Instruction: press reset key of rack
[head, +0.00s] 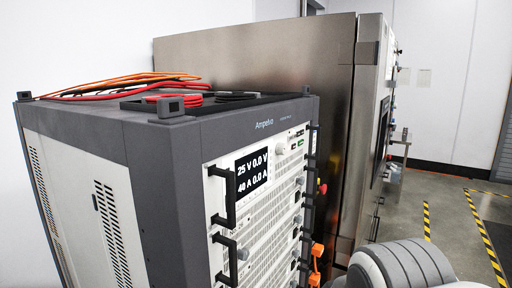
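The rack (145,150) is a grey and white cabinet marked "Ampelvo" and fills the left and middle of the head view. Its front panel faces right and shows at a steep angle. A black display (252,172) there reads 25 V 0.0 V and 40 A 0.0 A. Small keys (297,144), one greenish, sit right of the display, too small to read, so I cannot tell which is the reset key. Part of my arm (405,265) shows at the bottom right. My gripper is not in view.
Red and orange cables (125,84) and a black tray lie on the rack's top. Black handles (226,195) and orange connectors (316,250) stick out from its front. A large steel chamber (270,65) stands behind. Grey floor with yellow-black striped tape (485,235) is open at right.

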